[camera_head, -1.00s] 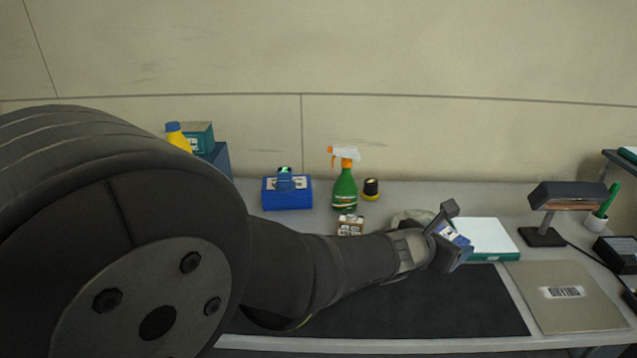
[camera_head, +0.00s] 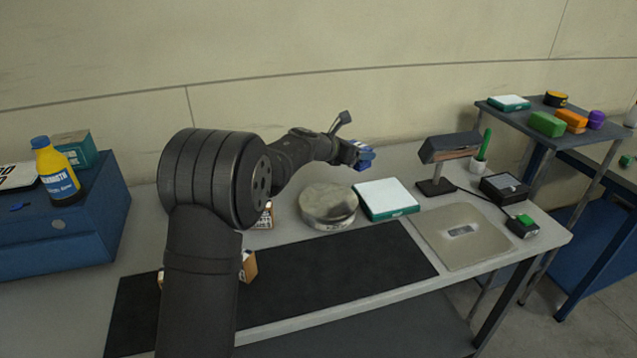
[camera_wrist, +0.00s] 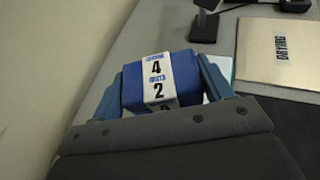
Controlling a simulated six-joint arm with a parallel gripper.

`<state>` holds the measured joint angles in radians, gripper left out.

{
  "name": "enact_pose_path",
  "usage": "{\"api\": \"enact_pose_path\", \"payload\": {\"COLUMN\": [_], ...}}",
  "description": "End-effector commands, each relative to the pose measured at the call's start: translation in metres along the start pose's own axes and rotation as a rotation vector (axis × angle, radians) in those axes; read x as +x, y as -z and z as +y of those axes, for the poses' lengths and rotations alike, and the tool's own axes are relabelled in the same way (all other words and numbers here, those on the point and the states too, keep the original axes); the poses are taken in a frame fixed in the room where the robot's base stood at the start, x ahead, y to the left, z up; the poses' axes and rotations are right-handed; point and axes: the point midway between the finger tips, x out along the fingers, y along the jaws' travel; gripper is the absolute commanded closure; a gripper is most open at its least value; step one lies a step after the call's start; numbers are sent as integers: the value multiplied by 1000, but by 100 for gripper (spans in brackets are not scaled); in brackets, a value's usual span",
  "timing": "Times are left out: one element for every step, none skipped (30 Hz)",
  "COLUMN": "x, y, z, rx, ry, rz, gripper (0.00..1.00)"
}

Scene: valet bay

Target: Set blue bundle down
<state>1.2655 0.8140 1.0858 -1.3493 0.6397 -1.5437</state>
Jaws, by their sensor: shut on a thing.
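My gripper (camera_head: 352,150) is shut on the blue bundle (camera_head: 366,157), up over the back of the bench behind the white-and-teal box. In the wrist view the blue bundle (camera_wrist: 180,82) sits between the two fingers of my gripper (camera_wrist: 165,90). It has a white paper band printed with "4" and "2". The bundle looks held in the air, above the bench; the exact height is hard to tell.
A white-topped teal box (camera_head: 386,199) and a round grey tin (camera_head: 328,203) stand below. A lamp (camera_head: 437,165), a tan "DRYING" board (camera_head: 462,236) and a small black device (camera_head: 505,188) are to the right.

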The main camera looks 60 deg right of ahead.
Motion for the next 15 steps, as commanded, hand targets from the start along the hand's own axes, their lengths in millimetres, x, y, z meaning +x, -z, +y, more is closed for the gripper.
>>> {"api": "enact_pose_path", "payload": {"x": [8, 11, 15, 17, 19, 22, 23, 25, 26, 27, 28, 28, 28, 29, 29], "y": [5, 7, 10, 12, 13, 16, 17, 17, 19, 21, 22, 24, 27, 30, 35], "z": [10, 16, 22, 26, 29, 33, 36, 38, 40, 42, 45, 49, 53, 58, 66], "rx": [1, 3, 4, 5, 5, 6, 6, 7, 7, 7, 7, 7, 6, 6, 6], "ry": [4, 7, 10, 11, 12, 13, 14, 14, 15, 15, 15, 15, 14, 14, 12], "rz": [0, 1, 0, 0, 0, 0, -1, -1, -1, 0, 0, -1, -1, 0, 0], "gripper": [57, 57, 57, 57, 57, 57, 57, 57, 57, 57, 57, 57, 57, 57, 57]}}
